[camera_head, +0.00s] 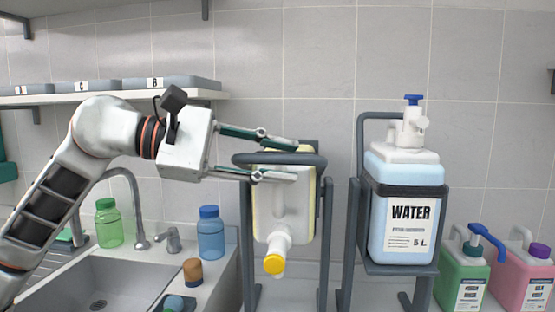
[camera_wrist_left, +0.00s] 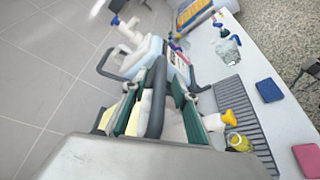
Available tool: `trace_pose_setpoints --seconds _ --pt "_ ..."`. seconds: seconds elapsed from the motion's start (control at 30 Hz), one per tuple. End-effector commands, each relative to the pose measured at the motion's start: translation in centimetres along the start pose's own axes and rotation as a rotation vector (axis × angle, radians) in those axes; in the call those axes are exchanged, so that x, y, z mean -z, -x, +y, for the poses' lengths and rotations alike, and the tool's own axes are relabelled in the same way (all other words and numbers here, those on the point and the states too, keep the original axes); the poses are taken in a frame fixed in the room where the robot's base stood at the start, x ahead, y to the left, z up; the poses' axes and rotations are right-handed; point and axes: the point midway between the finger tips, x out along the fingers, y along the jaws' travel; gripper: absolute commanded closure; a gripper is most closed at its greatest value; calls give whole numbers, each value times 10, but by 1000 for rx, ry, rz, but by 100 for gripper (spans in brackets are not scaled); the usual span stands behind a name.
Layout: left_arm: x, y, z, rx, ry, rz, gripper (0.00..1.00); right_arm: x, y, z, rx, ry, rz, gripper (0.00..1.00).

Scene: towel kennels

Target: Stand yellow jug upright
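The yellow jug (camera_head: 278,208) is pale with yellow edges and hangs upside down in a dark grey tilting stand (camera_head: 323,210). Its spout and yellow cap (camera_head: 273,263) point down. My left gripper (camera_head: 297,160) reaches in from the left at the jug's upper end. Its two fingers are apart, above and below the stand's grey bar. In the left wrist view the bar (camera_wrist_left: 156,95) lies between the green-backed fingers, and the jug's yellow cap (camera_wrist_left: 229,117) shows to the right. Whether the fingers touch the bar or jug is unclear. My right gripper is out of view.
A blue water jug (camera_head: 403,215) stands upright in a similar stand at right. Green (camera_head: 462,275) and pink (camera_head: 525,278) jugs stand further right. A sink (camera_head: 110,285) and a blue bottle (camera_head: 211,235) are at left. A shelf (camera_head: 110,97) with grey bins is above my arm.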

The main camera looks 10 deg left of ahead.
Motion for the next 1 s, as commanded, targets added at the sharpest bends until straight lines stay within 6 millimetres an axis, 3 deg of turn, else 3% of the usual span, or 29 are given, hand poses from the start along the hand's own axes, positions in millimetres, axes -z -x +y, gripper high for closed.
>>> trace_pose_setpoints --seconds 0.03,0.1,0.47,0.63,0.7,0.73,1.0 --pt "0 0 0 0 0 0 84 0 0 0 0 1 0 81" --pt "0 0 0 0 0 0 100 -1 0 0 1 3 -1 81" --pt "-3 2 8 7 19 1 100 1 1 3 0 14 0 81" --pt "-7 4 27 31 81 2 100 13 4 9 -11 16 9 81" --pt "-8 4 37 47 121 2 100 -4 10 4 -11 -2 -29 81" --pt "-7 4 42 54 140 3 100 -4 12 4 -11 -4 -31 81" --pt "2 0 78 128 318 3 100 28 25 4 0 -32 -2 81"
